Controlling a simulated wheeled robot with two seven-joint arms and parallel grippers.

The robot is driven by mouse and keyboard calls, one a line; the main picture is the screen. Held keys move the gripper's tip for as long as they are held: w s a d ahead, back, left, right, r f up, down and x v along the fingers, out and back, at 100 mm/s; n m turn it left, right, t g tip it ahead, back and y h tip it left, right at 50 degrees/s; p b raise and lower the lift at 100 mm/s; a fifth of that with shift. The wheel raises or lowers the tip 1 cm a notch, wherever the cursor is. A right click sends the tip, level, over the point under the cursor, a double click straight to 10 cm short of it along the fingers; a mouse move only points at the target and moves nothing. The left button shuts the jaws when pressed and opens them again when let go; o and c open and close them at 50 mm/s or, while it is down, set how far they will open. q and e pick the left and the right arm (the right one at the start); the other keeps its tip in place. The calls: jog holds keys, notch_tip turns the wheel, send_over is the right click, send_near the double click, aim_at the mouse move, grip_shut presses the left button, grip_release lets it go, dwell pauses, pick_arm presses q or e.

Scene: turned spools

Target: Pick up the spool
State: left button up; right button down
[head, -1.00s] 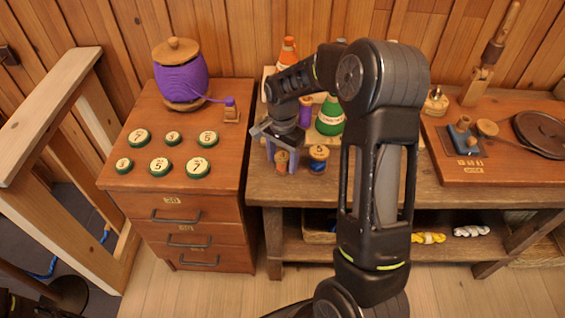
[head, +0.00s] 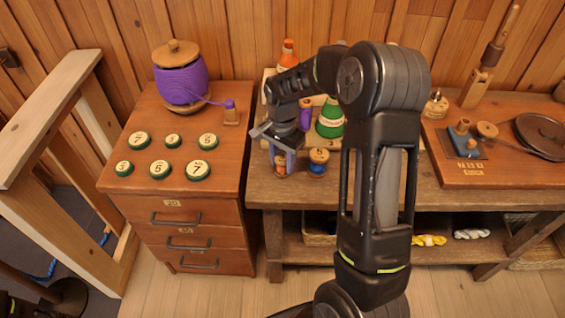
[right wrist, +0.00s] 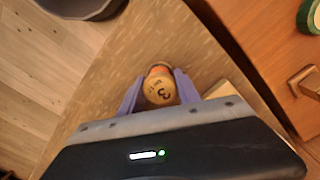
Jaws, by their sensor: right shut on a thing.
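My right gripper (head: 281,169) is shut on a small spool (head: 280,161) with orange thread and a pale wooden top. In the right wrist view the top of this spool (right wrist: 159,90) carries the number 3. It sits upright between the two lilac fingers of the right gripper (right wrist: 158,76). It is at the front left of the workbench, partly hidden by the fingers; I cannot tell whether it touches the bench. A second spool (head: 318,162), with blue thread, stands just to its right. My left gripper is not in view.
A purple spool (head: 306,114) and a green thread cone (head: 330,118) stand behind. Left is a drawer cabinet (head: 235,150) with several numbered green discs and a big purple spool (head: 182,84). A board (head: 500,177) with tools lies to the right.

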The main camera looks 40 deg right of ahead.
aim_at(282, 158)
notch_tip(282, 158, up, 10)
jog(key=shift+f+b, duration=0.1)
jog(key=shift+b, duration=0.35)
dwell(0.4)
jog(key=w+a+r+n, duration=0.1)
jog(key=w+a+n, duration=0.1)
jog(key=a+n, duration=0.5)
jog(key=w+a+n, duration=0.2)
jog(key=a+n, duration=0.5)
jog(key=a, duration=0.3)
jog(key=shift+r, duration=0.4)
